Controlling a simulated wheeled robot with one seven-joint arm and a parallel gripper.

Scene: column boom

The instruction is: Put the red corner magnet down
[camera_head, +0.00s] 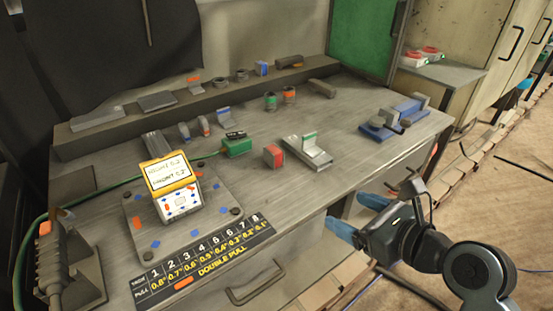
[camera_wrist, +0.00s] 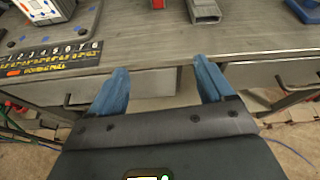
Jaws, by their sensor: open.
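A small red block, which looks like the red corner magnet (camera_head: 273,155), rests on the grey workbench (camera_head: 330,180) right of its middle. The bottom of a red thing, likely the same block, shows at the top edge of the wrist view (camera_wrist: 158,4). My gripper (camera_head: 352,215) is off the bench's front edge, in front and to the right of the red block and apart from it. In the wrist view its blue fingers (camera_wrist: 161,68) are spread wide with nothing between them.
A metal angle piece with a green stripe (camera_head: 307,151) stands right of the red block. A green box (camera_head: 236,146) is to its left. A yellow-framed device (camera_head: 171,173) sits on a plate. A blue vise (camera_head: 385,130) is at the right. Bare bench lies before the block.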

